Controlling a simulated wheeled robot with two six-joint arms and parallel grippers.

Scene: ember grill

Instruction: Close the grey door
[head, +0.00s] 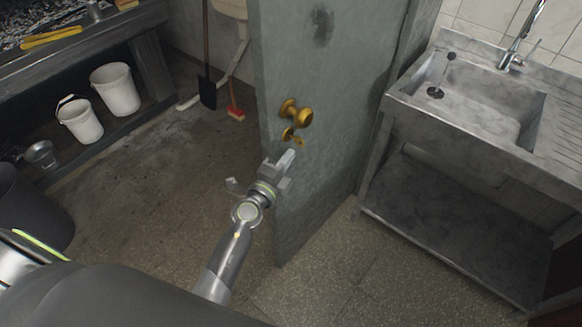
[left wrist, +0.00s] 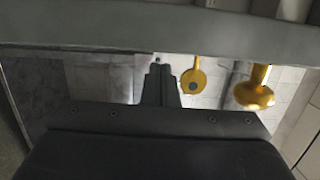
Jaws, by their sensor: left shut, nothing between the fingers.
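The grey door (head: 330,120) stands open in the middle of the head view, its free edge turned toward me. It has a brass knob (head: 295,113) and a brass key or latch piece (head: 292,135) below it. My left gripper (head: 288,160) is shut and empty, at the door's face just below the brass fittings. I cannot tell whether it touches the door. In the left wrist view the shut fingers (left wrist: 159,70) point at the grey door (left wrist: 150,35), with the brass knob (left wrist: 254,92) and the lower brass piece (left wrist: 194,78) to their right. My right gripper is not in view.
A steel sink unit (head: 470,110) with a lower shelf stands right of the door. White buckets (head: 115,88) sit under a grill counter (head: 70,45) on the left. A red brush (head: 235,112) and a black shovel (head: 207,92) stand behind the door. The floor left of the door is clear.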

